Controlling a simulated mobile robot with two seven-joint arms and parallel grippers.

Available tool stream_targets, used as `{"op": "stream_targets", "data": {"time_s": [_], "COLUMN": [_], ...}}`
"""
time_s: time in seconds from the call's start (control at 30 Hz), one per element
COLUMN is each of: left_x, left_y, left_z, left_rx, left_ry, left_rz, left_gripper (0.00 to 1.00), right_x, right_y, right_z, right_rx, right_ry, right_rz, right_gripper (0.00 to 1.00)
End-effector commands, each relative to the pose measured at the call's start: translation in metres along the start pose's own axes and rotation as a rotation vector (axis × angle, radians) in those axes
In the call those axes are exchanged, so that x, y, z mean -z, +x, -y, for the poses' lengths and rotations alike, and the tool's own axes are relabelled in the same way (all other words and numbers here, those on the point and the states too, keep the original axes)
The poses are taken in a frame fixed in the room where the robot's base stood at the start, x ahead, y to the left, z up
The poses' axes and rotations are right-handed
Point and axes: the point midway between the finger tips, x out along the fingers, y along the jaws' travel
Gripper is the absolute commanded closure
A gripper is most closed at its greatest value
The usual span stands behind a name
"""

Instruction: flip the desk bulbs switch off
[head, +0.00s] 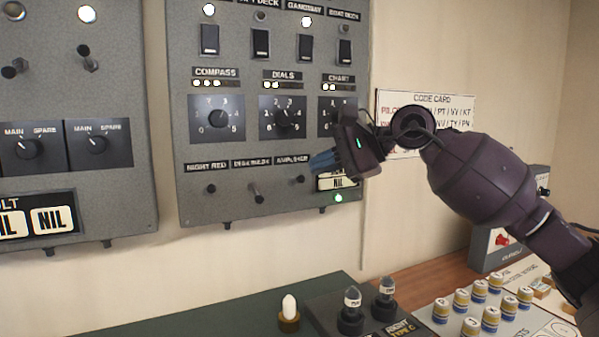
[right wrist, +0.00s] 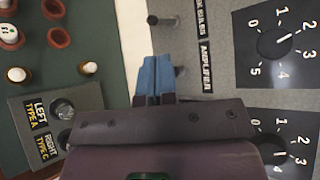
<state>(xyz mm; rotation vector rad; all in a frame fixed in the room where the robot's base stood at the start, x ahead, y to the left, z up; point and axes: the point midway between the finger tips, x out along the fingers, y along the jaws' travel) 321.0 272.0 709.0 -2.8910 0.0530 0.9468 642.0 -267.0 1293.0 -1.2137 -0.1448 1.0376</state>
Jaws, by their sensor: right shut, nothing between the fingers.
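The desk bulbs switch (head: 256,193) is a small dark toggle under its label (head: 251,163), in the bottom row of the grey wall panel (head: 235,213). Its lever sticks out and looks tilted downward. In the right wrist view the toggle (right wrist: 161,20) stands beyond my fingertips. My right gripper (head: 314,163) is shut and empty, its blue fingertips just right of the amplifier switch (head: 300,179). In the right wrist view the fingertips (right wrist: 155,60) are beside the amplifier toggle (right wrist: 181,71); contact cannot be told. My left gripper is not in view.
The night red switch (head: 210,188) is left of the desk bulbs one. Rotary knobs (head: 217,119) sit above. The desk (head: 220,318) below holds bulbs and several labelled caps (head: 461,298). The wall front left of my gripper is open.

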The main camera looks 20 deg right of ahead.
Motion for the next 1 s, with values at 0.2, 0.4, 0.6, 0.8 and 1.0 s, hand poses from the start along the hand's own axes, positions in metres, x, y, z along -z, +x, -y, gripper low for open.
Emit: {"op": "stream_targets", "data": {"time_s": [0.2, 0.4, 0.6, 0.8, 1.0], "left_x": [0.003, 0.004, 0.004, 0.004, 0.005], "left_y": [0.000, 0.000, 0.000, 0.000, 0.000], "left_z": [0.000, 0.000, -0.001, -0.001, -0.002], "left_rx": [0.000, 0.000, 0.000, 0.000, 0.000], "left_ry": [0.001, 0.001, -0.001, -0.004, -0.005], "left_rz": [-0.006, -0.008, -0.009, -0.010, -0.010], "left_gripper": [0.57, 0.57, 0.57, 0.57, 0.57], "right_x": [0.001, 0.000, 0.000, 0.000, 0.000], "right_y": [-0.029, -0.039, -0.039, -0.039, -0.039], "right_z": [-0.002, -0.003, -0.003, -0.003, -0.003], "right_rx": [0.000, 0.000, 0.000, 0.000, 0.000], "right_ry": [0.000, 0.000, -0.001, -0.001, 0.000], "right_rz": [-0.002, 0.000, 0.000, 0.000, 0.000], "right_gripper": [1.00, 1.00, 1.00, 1.00, 1.00]}}
